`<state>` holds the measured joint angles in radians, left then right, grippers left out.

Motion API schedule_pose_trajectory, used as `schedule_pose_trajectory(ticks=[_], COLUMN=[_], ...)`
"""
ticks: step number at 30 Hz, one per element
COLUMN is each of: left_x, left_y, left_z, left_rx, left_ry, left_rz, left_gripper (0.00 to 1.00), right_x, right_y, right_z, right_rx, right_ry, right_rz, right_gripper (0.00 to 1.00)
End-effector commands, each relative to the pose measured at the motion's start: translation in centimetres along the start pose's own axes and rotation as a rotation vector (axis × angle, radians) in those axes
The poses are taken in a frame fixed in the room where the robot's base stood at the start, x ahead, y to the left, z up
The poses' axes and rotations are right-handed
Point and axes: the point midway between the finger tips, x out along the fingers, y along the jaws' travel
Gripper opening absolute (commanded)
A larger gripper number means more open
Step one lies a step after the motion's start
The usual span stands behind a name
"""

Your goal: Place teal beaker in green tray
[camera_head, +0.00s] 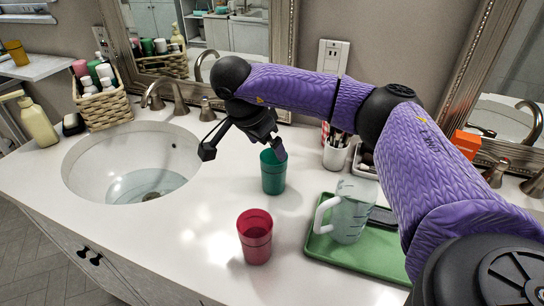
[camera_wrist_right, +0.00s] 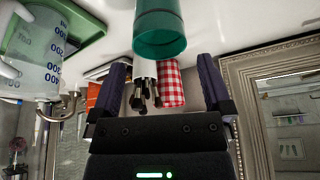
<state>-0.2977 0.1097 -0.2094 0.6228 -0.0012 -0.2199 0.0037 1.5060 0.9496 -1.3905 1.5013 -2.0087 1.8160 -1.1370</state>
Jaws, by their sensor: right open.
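The teal beaker (camera_head: 272,175) stands upright on the white counter, right of the sink. My right gripper (camera_head: 276,146) is above and behind its rim in the head view. In the right wrist view, the teal beaker (camera_wrist_right: 160,30) appears beyond and between the two spread fingers of my right gripper (camera_wrist_right: 161,66), with nothing held. The green tray (camera_head: 375,258) lies on the counter at the right, partly hidden by my right arm. A clear measuring jug (camera_head: 350,213) and a dark flat item (camera_head: 382,218) are on it. My left gripper is not in view.
A pink-red cup (camera_head: 255,243) stands in front of the teal beaker, left of the tray. A white cup with brushes (camera_head: 336,155) stands behind. The sink (camera_head: 90,165) and faucet (camera_head: 178,98) are at the left. The tray's front part looks bare.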

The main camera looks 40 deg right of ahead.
Motion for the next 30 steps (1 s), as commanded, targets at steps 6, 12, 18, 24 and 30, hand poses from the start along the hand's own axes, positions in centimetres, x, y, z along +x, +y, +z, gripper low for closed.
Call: schedule_pose_trajectory(ticks=[6, 12, 18, 24, 30], left_x=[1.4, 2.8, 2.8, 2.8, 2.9], left_y=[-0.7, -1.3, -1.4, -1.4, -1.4], left_z=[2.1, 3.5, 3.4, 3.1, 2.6], left_rx=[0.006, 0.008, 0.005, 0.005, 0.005], left_ry=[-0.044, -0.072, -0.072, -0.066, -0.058], left_rz=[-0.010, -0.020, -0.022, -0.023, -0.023], left_gripper=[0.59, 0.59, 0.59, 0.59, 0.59], right_x=[4.1, 8.0, 8.4, 8.4, 8.4], right_y=[0.0, -0.3, -0.3, -0.3, -0.3], right_z=[0.1, 0.0, -0.1, -0.1, -0.1], right_rx=[0.001, -0.001, -0.001, 0.000, 0.000], right_ry=[-0.001, -0.001, -0.001, -0.001, -0.001], right_rz=[0.005, 0.004, 0.001, 0.001, 0.001], right_gripper=[1.00, 1.00, 1.00, 0.75, 0.32])
